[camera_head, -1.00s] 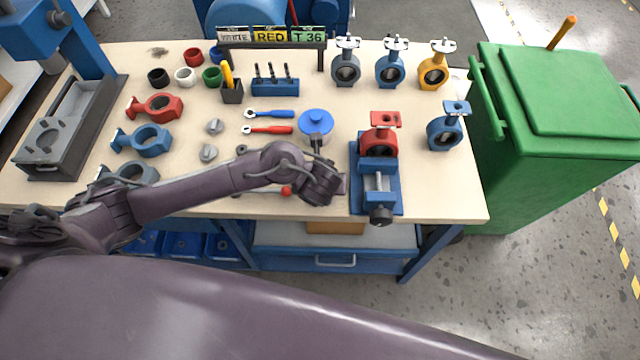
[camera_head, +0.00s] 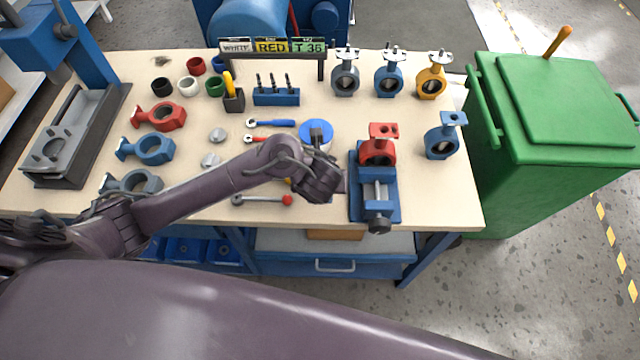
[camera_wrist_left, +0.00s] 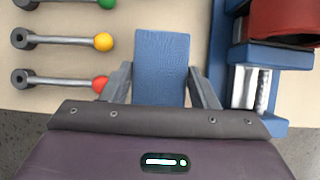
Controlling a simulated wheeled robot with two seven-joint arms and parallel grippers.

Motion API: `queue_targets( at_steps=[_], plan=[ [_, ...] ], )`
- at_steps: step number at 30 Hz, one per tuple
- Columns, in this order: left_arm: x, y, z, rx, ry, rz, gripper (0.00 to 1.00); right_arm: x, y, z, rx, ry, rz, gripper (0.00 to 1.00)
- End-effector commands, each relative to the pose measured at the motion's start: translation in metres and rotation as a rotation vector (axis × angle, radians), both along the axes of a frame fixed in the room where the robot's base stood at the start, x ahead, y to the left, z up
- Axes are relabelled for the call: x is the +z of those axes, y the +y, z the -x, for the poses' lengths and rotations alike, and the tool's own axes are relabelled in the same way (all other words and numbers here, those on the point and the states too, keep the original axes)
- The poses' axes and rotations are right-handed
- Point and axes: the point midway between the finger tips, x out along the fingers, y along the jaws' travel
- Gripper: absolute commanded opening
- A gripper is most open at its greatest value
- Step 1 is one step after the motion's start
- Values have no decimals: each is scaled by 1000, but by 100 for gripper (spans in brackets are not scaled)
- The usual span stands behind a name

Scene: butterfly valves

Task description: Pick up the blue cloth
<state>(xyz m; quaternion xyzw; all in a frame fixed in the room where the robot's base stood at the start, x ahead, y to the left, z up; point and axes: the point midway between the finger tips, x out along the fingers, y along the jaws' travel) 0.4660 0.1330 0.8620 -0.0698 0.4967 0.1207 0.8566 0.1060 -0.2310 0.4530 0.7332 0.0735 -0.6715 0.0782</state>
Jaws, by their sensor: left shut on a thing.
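The blue cloth (camera_wrist_left: 161,62) is a flat, textured blue rectangle in the left wrist view. It lies between the two fingers of my left gripper (camera_wrist_left: 162,84), which is shut on it. In the head view my left gripper (camera_head: 325,180) is over the front part of the workbench, just left of the blue vise, and the cloth is hidden behind it. I cannot tell whether the cloth is clear of the bench top. My right gripper is not in view.
The blue vise (camera_head: 375,195) with a red valve body (camera_head: 378,148) stands close on the right. A blue-lidded pot (camera_head: 316,133) is behind the gripper. Levers with green, yellow and red balls (camera_wrist_left: 101,84) lie to the left. A green bin (camera_head: 550,120) stands right of the bench (camera_head: 440,200).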

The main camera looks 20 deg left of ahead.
Motion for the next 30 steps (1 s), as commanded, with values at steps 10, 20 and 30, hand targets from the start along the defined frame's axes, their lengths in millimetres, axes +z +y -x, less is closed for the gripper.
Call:
queue_targets(
  at_steps=[10, 20, 30],
  plan=[
    [112, -1, 1, 1, 0, 6, 32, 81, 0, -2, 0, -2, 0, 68],
    [150, 0, 0, 0, 0, 2, 32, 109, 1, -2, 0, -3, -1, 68],
    [152, 0, 0, 0, -1, 0, 32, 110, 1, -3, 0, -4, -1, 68]
  ],
)
